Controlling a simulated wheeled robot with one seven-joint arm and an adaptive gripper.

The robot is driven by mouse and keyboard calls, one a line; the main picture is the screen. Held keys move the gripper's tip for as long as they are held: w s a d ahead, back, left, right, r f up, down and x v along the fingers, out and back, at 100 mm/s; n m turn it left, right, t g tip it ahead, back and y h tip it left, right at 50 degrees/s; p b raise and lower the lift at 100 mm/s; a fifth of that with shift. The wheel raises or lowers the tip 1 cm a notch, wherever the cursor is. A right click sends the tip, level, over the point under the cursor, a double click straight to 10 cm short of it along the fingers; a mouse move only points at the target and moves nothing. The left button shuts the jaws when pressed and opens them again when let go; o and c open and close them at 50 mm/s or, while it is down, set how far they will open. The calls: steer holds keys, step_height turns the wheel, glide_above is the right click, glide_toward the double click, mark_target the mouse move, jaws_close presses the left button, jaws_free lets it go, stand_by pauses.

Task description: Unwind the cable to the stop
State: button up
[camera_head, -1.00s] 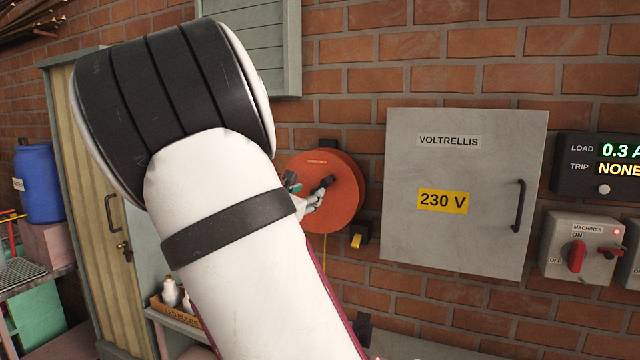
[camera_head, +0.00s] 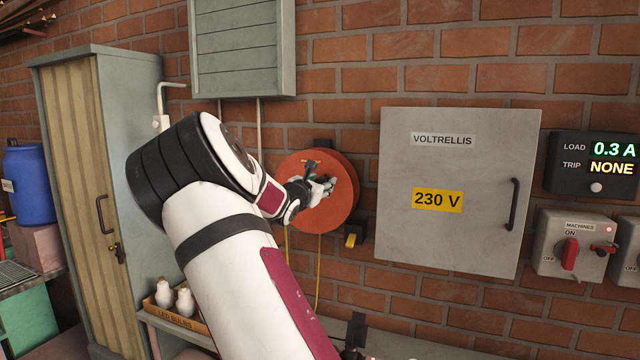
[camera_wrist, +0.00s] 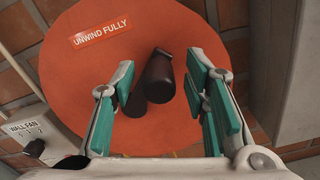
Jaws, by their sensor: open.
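The cable reel is an orange-red drum (camera_head: 335,206) on the brick wall, left of the grey cabinet. In the wrist view its round face (camera_wrist: 75,85) carries a label reading "UNWIND FULLY" (camera_wrist: 103,28). A dark crank handle (camera_wrist: 160,77) stands out from the face. My gripper (camera_wrist: 163,110) is open, its green-padded fingers on either side of the handle, with a gap visible on the right; I cannot tell whether the left finger touches. In the head view my gripper (camera_head: 322,186) is at the reel's face. A yellow cable (camera_head: 318,280) hangs below the drum.
The grey "VOLTRELLIS" 230 V cabinet (camera_head: 455,240) is right of the reel. A small yellow-and-black device (camera_head: 351,240) sits just below the drum. A tall locker (camera_head: 130,85) and a box of LED bulbs (camera_head: 178,313) are to the left. A wall-fan switch (camera_wrist: 27,131) shows in the wrist view.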

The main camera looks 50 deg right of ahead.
jaws_close()
steer(key=shift+w+r+n+b, duration=0.15)
steer(key=shift+w+n+b, duration=0.1)
steer(key=shift+n+b, duration=0.05)
stand_by(0.7)
